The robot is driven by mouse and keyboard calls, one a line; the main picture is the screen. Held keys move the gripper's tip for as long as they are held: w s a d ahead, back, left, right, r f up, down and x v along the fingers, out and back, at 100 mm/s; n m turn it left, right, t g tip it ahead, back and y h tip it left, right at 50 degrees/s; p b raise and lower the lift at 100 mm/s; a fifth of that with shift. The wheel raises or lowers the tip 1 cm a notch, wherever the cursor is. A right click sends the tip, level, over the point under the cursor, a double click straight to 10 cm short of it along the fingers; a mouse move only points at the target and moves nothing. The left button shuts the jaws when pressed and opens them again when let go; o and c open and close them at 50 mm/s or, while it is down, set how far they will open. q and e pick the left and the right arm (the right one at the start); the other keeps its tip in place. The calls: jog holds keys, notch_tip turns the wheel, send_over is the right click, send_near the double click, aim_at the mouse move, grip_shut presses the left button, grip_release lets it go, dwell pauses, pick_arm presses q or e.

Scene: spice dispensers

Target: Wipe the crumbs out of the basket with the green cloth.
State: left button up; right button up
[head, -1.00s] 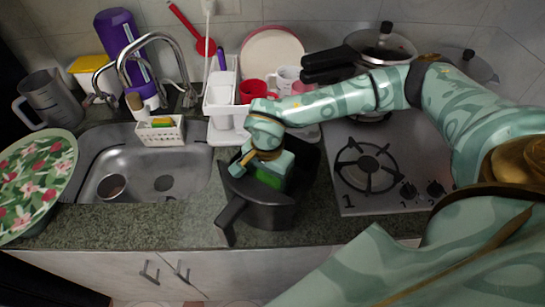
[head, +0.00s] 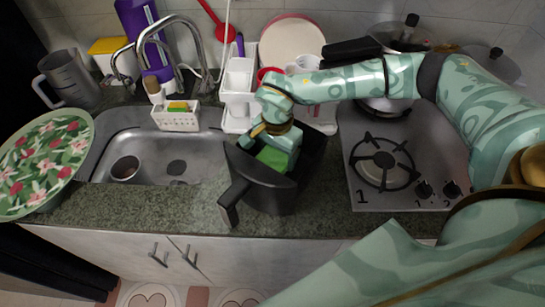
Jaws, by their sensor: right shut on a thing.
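The basket (head: 268,198) is a black, deep tub with a handle (head: 232,203) pointing to the front left. It stands on the counter between the sink and the hob. My right gripper (head: 274,150) reaches down into the basket from above and is shut on the green cloth (head: 272,158). Only a patch of the cloth shows under the gripper, near the middle of the opening. The basket's floor is largely hidden by its front wall, the gripper and the cloth, and I cannot make out any crumbs. My left gripper is out of view.
A hob (head: 383,165) lies to the right, with a pan at its back. A white dish rack (head: 238,95) and a red cup (head: 268,73) stand behind the basket. The sink (head: 155,155) and a floral tray (head: 42,160) are to the left.

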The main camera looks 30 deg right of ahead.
aim_at(286, 165)
jog(key=shift+s+d+p, duration=0.45)
jog(key=shift+s+p, duration=0.2)
jog(key=shift+p, duration=0.15)
jog(key=shift+s+d+p, duration=0.25)
jog(key=shift+s+p, duration=0.15)
jog(key=shift+s, duration=0.15)
jog(key=shift+s+d+p, duration=0.2)
jog(key=shift+s+p, duration=0.15)
jog(key=shift+s, duration=0.15)
jog(key=shift+s+d+r+p, duration=0.1)
jog(key=shift+s+d+p, duration=0.1)
jog(key=shift+s+p, duration=0.25)
jog(key=shift+s+d+p, duration=0.2)
jog(key=shift+s+p, duration=0.2)
jog(key=shift+s, duration=0.05)
jog(key=shift+s+d+p, duration=0.3)
jog(key=shift+s+p, duration=0.1)
jog(key=shift+s, duration=0.25)
jog(key=shift+w+a+f+b, duration=0.15)
jog(key=shift+w+a+b, duration=0.05)
jog(key=shift+w+a, duration=0.5)
jog(key=shift+w+a+f+b, duration=0.1)
jog(key=shift+w+a+b, duration=0.1)
jog(key=shift+w+a, duration=0.5)
